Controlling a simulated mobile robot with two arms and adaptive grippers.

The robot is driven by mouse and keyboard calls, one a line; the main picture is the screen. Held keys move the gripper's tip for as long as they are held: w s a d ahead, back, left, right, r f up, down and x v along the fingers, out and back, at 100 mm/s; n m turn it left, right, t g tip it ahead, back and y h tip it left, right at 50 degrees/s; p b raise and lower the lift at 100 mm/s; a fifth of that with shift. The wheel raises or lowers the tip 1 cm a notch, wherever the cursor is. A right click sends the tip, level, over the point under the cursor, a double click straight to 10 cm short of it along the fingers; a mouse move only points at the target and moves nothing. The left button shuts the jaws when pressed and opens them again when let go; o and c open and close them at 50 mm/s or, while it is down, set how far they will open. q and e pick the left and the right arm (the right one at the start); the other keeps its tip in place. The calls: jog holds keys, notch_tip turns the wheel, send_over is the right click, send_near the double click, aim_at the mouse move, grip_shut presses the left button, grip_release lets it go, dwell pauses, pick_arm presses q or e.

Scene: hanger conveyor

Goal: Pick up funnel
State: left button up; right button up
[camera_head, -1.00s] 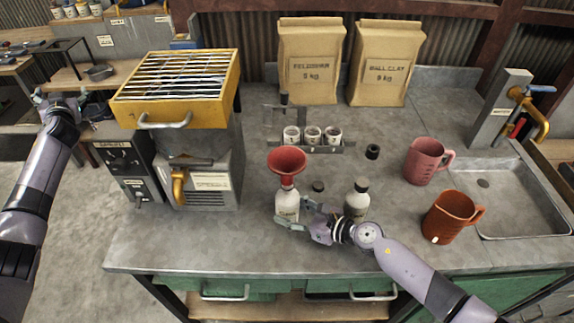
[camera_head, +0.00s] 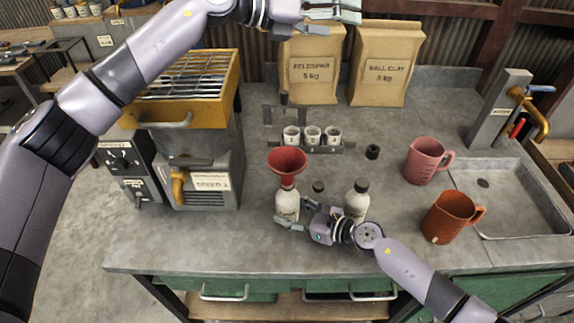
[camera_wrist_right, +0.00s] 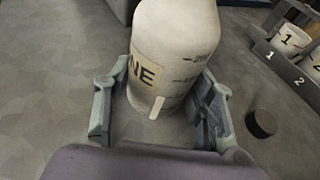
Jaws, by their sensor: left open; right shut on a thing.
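The red funnel (camera_head: 287,160) stands upright with its spout in the mouth of a white bottle (camera_head: 287,204) on the grey worktop. My right gripper (camera_head: 294,216) is shut on this bottle near its lower part. The right wrist view shows the bottle (camera_wrist_right: 178,45), with part of a label, between the two fingers; the funnel is out of that view. My left gripper (camera_head: 335,12) is open and empty, high at the top edge of the head view, apart from the funnel and up and right of it.
A second bottle (camera_head: 357,198) stands right of my right gripper. A black cap (camera_head: 318,187) lies between the bottles. Several small cups sit in a rack (camera_head: 318,150) behind. A pink jug (camera_head: 425,160), an orange jug (camera_head: 450,215) and a sink (camera_head: 520,205) are right; a yellow-topped machine (camera_head: 205,145) is left.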

pick_arm(q)
jog(key=s+d+f+m+g+y, duration=0.3)
jog(key=s+d+f+m, duration=0.1)
jog(key=s+f+m, duration=0.15)
jog(key=m+t+y, duration=0.2)
jog(key=m+y, duration=1.2)
jog(key=y, duration=0.1)
send_near(293, 165)
jog(key=w+f, duration=0.1)
jog(key=f, duration=0.1)
jog(key=shift+g, duration=0.3)
jog(key=x, duration=1.1)
jog(key=shift+w+a+f, duration=0.15)
jog(key=shift+w+a, duration=0.15)
jog(key=shift+w, duration=0.05)
jog(key=shift+c, duration=0.4)
jog(key=c, duration=0.8)
